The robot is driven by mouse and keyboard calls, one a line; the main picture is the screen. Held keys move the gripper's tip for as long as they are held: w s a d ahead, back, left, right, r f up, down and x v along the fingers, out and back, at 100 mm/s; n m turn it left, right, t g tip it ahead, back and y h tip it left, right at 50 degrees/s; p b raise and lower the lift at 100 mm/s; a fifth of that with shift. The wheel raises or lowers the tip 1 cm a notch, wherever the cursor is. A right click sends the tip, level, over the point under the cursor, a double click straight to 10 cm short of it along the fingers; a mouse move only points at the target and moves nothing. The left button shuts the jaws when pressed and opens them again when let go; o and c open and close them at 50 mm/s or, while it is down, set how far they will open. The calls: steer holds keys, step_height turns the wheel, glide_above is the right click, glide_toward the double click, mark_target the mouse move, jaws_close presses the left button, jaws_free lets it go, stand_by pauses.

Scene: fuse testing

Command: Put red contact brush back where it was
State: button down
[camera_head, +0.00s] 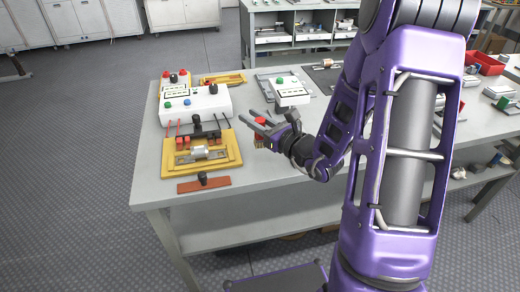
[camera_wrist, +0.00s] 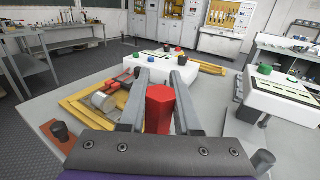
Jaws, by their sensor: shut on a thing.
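The red contact brush (camera_wrist: 159,108) stands between the two fingers of my gripper (camera_wrist: 158,92) in the wrist view, its red six-sided top facing up. My gripper is shut on it. In the head view the red top (camera_head: 260,121) shows at my gripper (camera_head: 259,127), to the right of the yellow fixture (camera_head: 236,160). The brush's lower part is partly hidden by the fingers. I cannot tell whether it touches the table.
The yellow fixture holds a metal cylinder (camera_head: 199,152). A brown strip with a black knob (camera_head: 203,185) lies in front. A white tester box (camera_head: 208,103) stands behind, and another white box (camera_head: 291,95) is to the right. The table's front right (camera_head: 260,185) is clear.

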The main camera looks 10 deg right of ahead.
step_height(320, 180, down, 7)
steer(key=shift+r+b, duration=0.1)
steer(key=shift+b, duration=0.5)
steer(key=shift+f, duration=0.3)
steer(key=c, duration=0.6)
jaws_free()
steer(key=shift+r, duration=0.15)
steer(key=shift+r, duration=0.25)
steer(key=v, duration=1.2)
steer(key=shift+f, duration=0.15)
